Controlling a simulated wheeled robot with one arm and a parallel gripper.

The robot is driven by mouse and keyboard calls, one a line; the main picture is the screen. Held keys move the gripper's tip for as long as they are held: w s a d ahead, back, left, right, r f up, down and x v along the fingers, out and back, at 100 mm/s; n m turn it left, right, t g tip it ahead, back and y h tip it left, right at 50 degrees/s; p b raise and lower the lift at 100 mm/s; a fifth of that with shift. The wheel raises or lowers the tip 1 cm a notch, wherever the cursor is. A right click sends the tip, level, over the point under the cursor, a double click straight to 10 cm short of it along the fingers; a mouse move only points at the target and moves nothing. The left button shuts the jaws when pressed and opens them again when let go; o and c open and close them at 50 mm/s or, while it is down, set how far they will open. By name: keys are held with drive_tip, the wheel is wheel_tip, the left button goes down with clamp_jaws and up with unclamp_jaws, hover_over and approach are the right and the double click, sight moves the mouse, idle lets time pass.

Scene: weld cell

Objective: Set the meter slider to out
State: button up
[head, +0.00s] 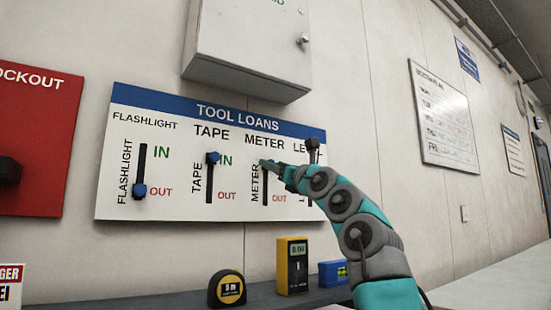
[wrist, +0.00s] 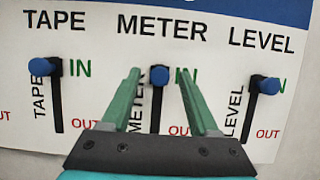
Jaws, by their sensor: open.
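The tool loans board (head: 160,212) hangs on the wall with a column of labels and a vertical slot for each tool. The meter slider's blue knob (wrist: 158,75) is at the top of its slot, beside IN; OUT is printed lower down. My gripper (wrist: 159,72) is open, with one green finger on each side of the knob. I cannot tell whether either finger touches it. In the head view my gripper (head: 268,163) is at the top of the meter slot (head: 265,188) and hides the knob.
The tape slider (head: 213,158) and level slider (wrist: 265,84) flank the meter slider, both at IN. The flashlight slider (head: 139,190) is at OUT. A grey cabinet (head: 245,50) hangs above. A tape measure (head: 227,289) and yellow meter (head: 292,267) stand on the shelf below.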

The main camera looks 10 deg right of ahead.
drive_tip(key=shift+w, duration=0.1)
drive_tip(key=shift+c, duration=0.3)
clamp_jaws()
idle(1.1)
